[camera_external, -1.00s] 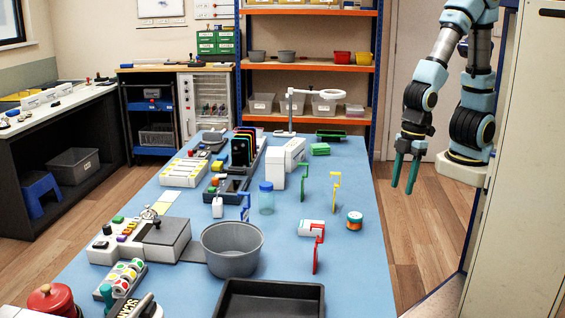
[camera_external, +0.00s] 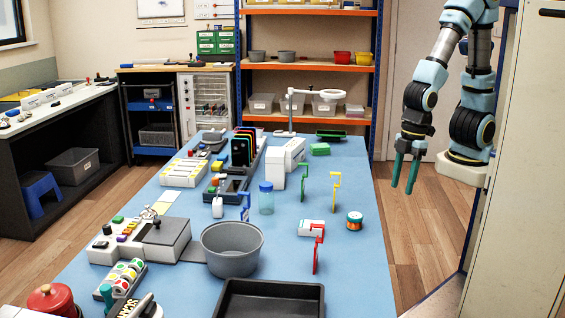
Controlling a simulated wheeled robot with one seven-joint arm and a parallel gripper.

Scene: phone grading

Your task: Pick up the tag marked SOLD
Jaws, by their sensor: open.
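I cannot make out any tag marked SOLD; no lettering that reads SOLD is legible in the external view. Small coloured stands in green (camera_external: 303,181), yellow (camera_external: 334,186), red (camera_external: 317,249) and blue (camera_external: 245,206) are on the blue table (camera_external: 352,275), but I cannot tell whether any of them carries a tag. My gripper (camera_external: 403,189) hangs at the right, beyond the table's right edge in the picture. Its two teal fingers point down, apart, with nothing between them.
A grey bowl (camera_external: 231,250), a black tray (camera_external: 268,287), a blue-lidded jar (camera_external: 266,198), a small round tub (camera_external: 354,221) and white boxes (camera_external: 294,151) stand on the table. A ring lamp (camera_external: 318,92) stands at the back.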

